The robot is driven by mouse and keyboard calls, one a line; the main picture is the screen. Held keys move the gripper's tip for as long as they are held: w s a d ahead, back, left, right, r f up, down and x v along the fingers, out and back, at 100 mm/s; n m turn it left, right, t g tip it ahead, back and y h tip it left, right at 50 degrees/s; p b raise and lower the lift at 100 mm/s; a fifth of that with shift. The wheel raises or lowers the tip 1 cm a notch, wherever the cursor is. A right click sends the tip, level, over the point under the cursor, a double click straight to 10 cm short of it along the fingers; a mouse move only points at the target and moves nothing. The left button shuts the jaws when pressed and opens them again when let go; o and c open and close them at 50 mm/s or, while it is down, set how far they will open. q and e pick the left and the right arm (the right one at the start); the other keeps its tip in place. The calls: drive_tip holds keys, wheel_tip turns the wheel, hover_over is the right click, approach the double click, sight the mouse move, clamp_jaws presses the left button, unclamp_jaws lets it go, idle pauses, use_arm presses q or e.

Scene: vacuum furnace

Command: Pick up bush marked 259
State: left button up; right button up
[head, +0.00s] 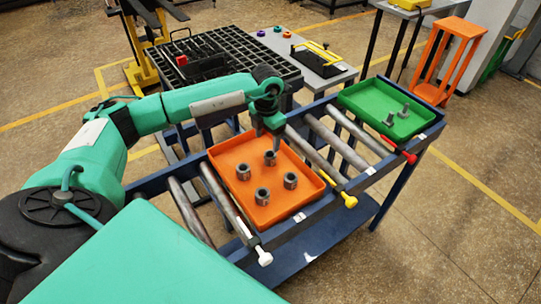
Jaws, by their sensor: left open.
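Several grey, hollow bushes stand upright in an orange tray (302,205): a far bush (270,158), a left bush (243,173), a right bush (290,181) and a near bush (262,196). Any numbers on them are too small to read, so I cannot tell which is 259. My left gripper (276,148) points down at the tray's far side, over or just behind the far bush. It is open and holds nothing I can see. Whether its fingers touch that bush is unclear. My right gripper is out of view.
The orange tray sits on a blue roller rack (312,233) with a white-ended bar (264,257) and a yellow-ended bar (349,200). A green tray (365,98) with grey parts lies at its right end. A black grate (215,55) stands behind.

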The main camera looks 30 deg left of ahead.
sight(270, 154)
use_arm(q)
wheel_tip(270, 154, down, 3)
drive_tip(key=shift+r, duration=0.15)
drive_tip(key=shift+d+f+p, duration=0.15)
drive_tip(key=shift+f+p, duration=0.05)
drive_tip(key=shift+p, duration=0.3)
drive_tip(key=f, duration=0.1)
drive_tip(key=f+p, duration=0.2)
drive_tip(key=f, duration=0.1)
drive_tip(key=shift+d+f, duration=0.1)
drive_tip(key=shift+d, duration=0.25)
drive_tip(key=shift+f, duration=0.35)
drive_tip(key=shift+w, duration=0.1)
drive_tip(key=c, duration=1.3)
